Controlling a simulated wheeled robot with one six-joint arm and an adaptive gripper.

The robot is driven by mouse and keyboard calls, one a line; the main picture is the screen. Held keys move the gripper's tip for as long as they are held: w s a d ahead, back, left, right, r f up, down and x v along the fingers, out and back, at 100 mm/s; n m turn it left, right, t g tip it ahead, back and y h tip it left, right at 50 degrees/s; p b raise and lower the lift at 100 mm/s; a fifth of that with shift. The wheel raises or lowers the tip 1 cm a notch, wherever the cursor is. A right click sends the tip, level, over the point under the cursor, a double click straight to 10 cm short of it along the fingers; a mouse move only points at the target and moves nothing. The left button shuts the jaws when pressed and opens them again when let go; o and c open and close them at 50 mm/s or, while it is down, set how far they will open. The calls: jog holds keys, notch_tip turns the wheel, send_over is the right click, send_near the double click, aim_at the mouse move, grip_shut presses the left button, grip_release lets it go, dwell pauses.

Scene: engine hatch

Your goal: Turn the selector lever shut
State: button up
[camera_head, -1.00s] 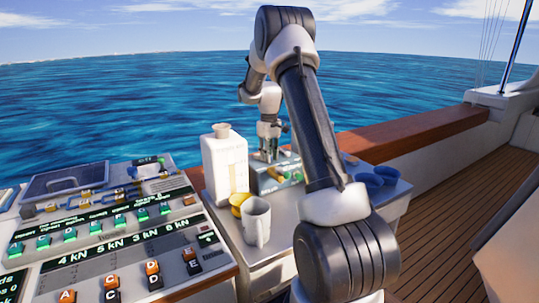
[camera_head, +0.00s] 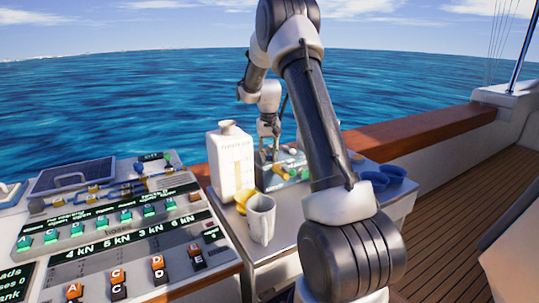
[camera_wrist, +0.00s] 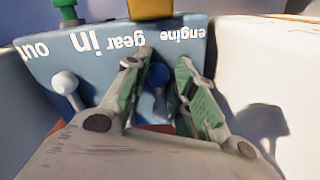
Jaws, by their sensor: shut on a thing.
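A blue-grey panel (camera_wrist: 75,45) fills the top of the wrist view, with upside-down white lettering that includes "engine", "gear", "in" and "out". A blue-knobbed lever (camera_wrist: 158,78) stands between the green-padded fingers of my gripper (camera_wrist: 163,62), below "gear". My gripper is shut on this lever; the fingers hide part of it. A pale-knobbed lever (camera_wrist: 65,83) stands to the left, outside the fingers. In the head view my gripper (camera_head: 270,150) reaches down to the small control box (camera_head: 285,167), and the grip is too small to make out.
A white jug (camera_head: 231,162), a grey mug (camera_head: 261,219) and a yellow cup (camera_head: 244,198) stand close left of the box. Blue cups (camera_head: 372,182) stand to the right. A console (camera_head: 120,235) with several buttons fills the left. A wooden rail (camera_head: 425,133) runs behind.

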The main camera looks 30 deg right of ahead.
jog(key=shift+d+r, duration=0.1)
jog(key=shift+d, duration=0.05)
jog(key=o, duration=0.7)
jog(key=shift+o, duration=0.2)
notch_tip(320, 180, up, 12)
jog(key=shift+w, duration=0.1)
dwell(0.5)
